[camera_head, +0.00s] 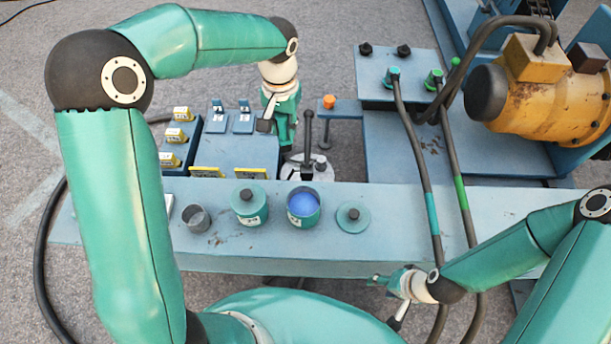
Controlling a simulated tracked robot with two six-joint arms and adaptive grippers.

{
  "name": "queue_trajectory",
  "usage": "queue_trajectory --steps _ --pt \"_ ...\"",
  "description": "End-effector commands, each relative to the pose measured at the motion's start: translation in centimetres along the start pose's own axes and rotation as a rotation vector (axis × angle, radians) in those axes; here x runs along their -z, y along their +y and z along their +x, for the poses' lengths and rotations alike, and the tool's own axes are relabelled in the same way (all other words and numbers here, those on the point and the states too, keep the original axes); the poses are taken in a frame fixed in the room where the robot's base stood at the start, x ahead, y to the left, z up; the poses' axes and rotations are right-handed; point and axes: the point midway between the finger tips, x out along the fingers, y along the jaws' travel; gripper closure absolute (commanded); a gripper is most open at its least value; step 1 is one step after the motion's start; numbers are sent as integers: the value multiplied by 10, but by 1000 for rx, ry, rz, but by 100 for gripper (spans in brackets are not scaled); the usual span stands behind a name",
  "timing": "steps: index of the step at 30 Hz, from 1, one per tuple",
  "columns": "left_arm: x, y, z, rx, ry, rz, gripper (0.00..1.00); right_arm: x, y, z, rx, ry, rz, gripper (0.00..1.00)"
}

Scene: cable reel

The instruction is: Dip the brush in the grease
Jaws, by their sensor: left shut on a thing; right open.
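The open green tin (303,207) with blue grease (302,203) stands on the front blue-grey beam. Its lid (353,216) appears to be the flat green disc with a black knob lying to its right. My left gripper (284,142) points down behind the beam, beyond and above the tin and apart from it. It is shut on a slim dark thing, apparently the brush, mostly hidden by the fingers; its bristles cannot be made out. My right gripper (378,281) is open and empty in front of the beam, pointing left.
A lidded green tin (249,208) and a grey cup (196,218) stand left of the grease. An upright black lever (308,130) stands close right of my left gripper. Cables (422,190) cross the beam at right. A yellow motor (535,95) is at the back right.

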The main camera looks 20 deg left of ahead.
Motion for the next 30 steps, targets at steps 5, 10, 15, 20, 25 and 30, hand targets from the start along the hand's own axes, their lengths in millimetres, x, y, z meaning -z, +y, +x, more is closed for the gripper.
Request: queue_trajectory --steps 5,10,15,20,25,30 --pt "-4 7 6 3 -1 143 100 0 0 0 0 0 0 45" --pt "-16 22 21 9 -2 509 100 0 0 0 0 0 0 45" --pt "-34 42 40 12 -6 1016 100 0 0 -1 0 0 0 45" --pt "-53 58 56 10 -6 1468 100 0 0 -1 0 1 0 45" --pt "-67 69 67 5 -3 1801 100 0 0 -1 0 1 0 45" --pt "-74 73 72 4 -1 1949 100 0 0 0 0 0 0 45"
